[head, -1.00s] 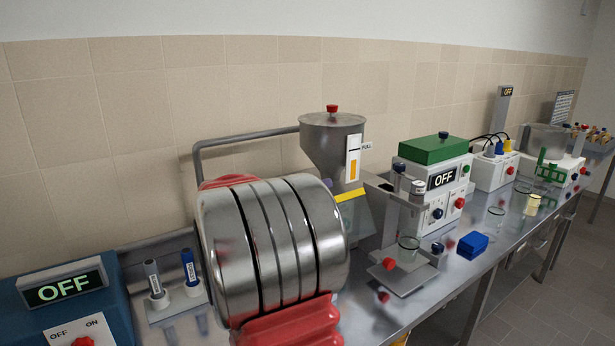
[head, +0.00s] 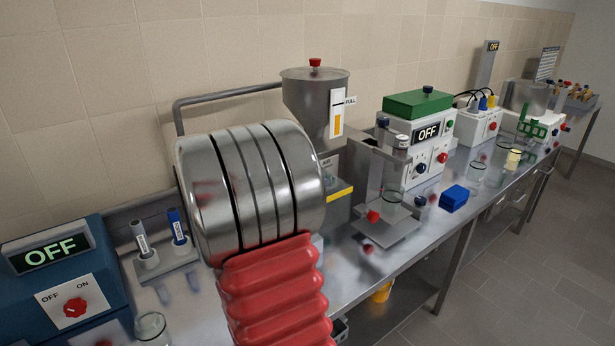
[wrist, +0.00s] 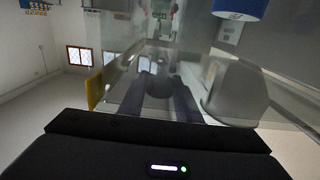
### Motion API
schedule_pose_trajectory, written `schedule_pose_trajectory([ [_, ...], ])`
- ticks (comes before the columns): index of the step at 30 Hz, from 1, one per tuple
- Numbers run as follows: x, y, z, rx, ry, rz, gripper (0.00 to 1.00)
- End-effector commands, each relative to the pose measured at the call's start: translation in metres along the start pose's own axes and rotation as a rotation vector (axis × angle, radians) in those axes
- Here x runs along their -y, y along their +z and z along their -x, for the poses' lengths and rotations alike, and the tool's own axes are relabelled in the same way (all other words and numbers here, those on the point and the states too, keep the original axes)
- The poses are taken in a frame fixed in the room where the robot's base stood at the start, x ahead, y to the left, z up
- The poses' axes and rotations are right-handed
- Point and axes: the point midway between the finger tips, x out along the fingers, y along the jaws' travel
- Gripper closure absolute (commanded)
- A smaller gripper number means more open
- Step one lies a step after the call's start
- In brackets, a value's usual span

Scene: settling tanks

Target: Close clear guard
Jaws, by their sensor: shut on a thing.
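In the wrist view, a clear see-through panel, which looks like the clear guard (wrist: 125,75), spans the middle with pale slanting edges. My gripper (wrist: 160,88) has its dark fingers closed around a small dark rounded piece in front of the panel. This piece looks like the guard's grip, but its join to the panel is unclear. In the head view I cannot make out the guard or my gripper; my large silver and red arm parts hide the bench behind them.
A blue OFF box (head: 60,262) with a red switch stands at the left. Beside it are a grey vial (head: 143,243) and a blue vial (head: 177,226) in white holders. A glass beaker (head: 151,327) is near front.

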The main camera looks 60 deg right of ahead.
Motion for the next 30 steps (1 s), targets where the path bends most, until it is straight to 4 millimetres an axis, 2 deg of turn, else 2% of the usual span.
schedule_pose_trajectory([
  [14, -0.0009, 0.0097, -0.0005, 0.011, 0.000, -0.007, 1.00],
  [15, -0.0011, 0.0100, -0.0005, 0.011, 0.000, -0.007, 0.68],
  [23, -0.0008, 0.0071, -0.0002, 0.007, 0.000, -0.011, 0.51],
  [30, -0.0006, 0.0054, 0.0004, 0.004, 0.000, -0.013, 0.51],
])
